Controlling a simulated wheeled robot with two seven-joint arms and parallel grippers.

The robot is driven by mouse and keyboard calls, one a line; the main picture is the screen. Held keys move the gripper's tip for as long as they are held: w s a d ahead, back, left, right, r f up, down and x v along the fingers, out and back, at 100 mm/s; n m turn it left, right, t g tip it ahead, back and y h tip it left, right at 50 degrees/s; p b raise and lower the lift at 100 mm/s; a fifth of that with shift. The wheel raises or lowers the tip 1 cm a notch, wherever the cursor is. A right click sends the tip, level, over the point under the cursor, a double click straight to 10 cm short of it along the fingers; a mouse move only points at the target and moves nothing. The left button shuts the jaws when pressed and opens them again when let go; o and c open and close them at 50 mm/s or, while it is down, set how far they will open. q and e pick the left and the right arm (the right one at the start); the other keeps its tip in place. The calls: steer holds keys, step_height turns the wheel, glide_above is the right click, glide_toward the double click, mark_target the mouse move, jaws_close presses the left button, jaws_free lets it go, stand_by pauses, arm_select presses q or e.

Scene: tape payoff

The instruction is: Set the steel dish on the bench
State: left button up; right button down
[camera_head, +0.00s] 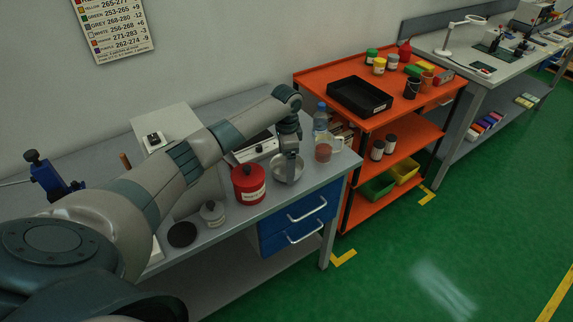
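The steel dish (280,173) is a round, shiny bowl near the bench's front edge, in front of the balance. My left gripper (291,170) points down at it, its fingers close together and overlapping the dish, and looks shut on it. The fingers hide part of the dish; whether its underside touches the bench is hard to see. The grey bench (318,178) runs along the wall. My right gripper is not in view.
A red canister (248,184) stands left of the dish, and a lidded metal pot (212,213) and a black disc (182,234) are farther left. A balance (256,147) is behind. A beaker (323,151) and bottle (320,118) stand right. An orange cart (372,124) adjoins.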

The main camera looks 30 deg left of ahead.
arm_select(q)
steer(key=shift+f, duration=0.6)
steer(key=shift+f, duration=0.1)
steer(key=o, duration=1.1)
step_height(320, 180, up, 12)
steer(key=b, duration=0.2)
steer(key=shift+b, duration=0.35)
